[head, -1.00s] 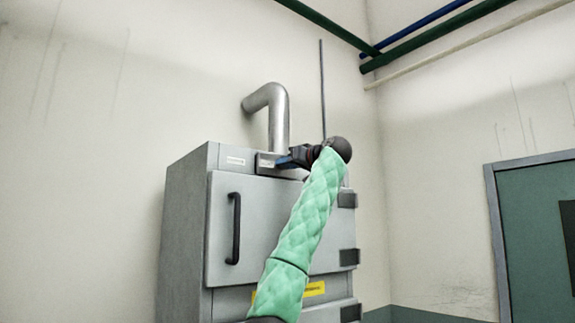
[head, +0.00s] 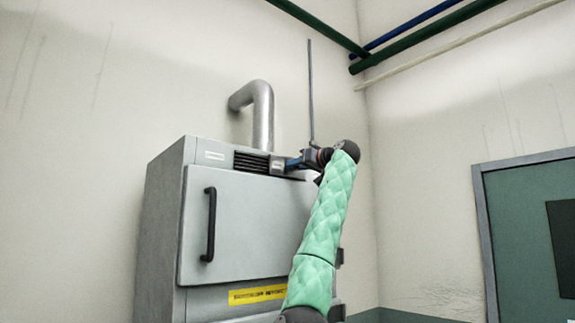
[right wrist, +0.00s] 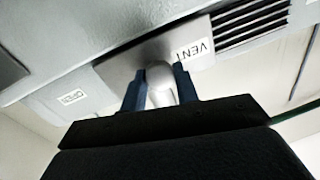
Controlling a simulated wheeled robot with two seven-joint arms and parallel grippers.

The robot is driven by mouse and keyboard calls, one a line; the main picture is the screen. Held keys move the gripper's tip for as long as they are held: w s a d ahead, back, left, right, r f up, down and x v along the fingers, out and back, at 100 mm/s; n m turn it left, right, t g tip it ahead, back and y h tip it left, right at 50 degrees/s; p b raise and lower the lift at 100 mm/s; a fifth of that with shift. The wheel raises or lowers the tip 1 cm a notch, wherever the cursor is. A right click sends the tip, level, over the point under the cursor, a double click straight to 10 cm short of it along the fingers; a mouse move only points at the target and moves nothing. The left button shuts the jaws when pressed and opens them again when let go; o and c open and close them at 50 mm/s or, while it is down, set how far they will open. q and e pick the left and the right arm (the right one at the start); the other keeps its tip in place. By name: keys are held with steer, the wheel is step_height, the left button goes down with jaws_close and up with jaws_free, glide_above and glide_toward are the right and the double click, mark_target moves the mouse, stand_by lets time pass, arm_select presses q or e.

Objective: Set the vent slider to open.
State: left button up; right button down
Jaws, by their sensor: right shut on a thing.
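The vent slider (head: 278,166) is a grey plate on the top front strip of the grey cabinet, to the right of the dark slatted grille (head: 252,161), whose slats show. In the right wrist view the slider has a pale rounded knob (right wrist: 161,86) and a VENT label (right wrist: 195,52) beside it. My right gripper (head: 292,163) reaches it from the right; its blue fingers (right wrist: 160,88) are shut on the knob, one on each side. An OPEN label (right wrist: 72,97) is on the strip, apart from the slider. My left gripper is not in view.
The cabinet door (head: 245,230) with a black handle (head: 209,224) is below the strip and shut. A bent metal pipe (head: 262,110) rises behind the cabinet top. A thin rod (head: 310,90) runs up the wall. A green door (head: 530,240) is at the right.

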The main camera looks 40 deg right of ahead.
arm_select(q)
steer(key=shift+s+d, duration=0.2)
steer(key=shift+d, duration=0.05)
arm_select(e)
steer(key=shift+d, duration=1.25)
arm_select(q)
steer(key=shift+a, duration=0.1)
arm_select(e)
steer(key=shift+r, duration=0.1)
steer(key=c, duration=1.4)
jaws_free()
steer(key=o, duration=0.3)
steer(key=shift+d, duration=0.1)
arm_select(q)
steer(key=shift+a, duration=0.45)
arm_select(e)
steer(key=shift+o, duration=0.2)
steer(key=shift+d, duration=0.15)
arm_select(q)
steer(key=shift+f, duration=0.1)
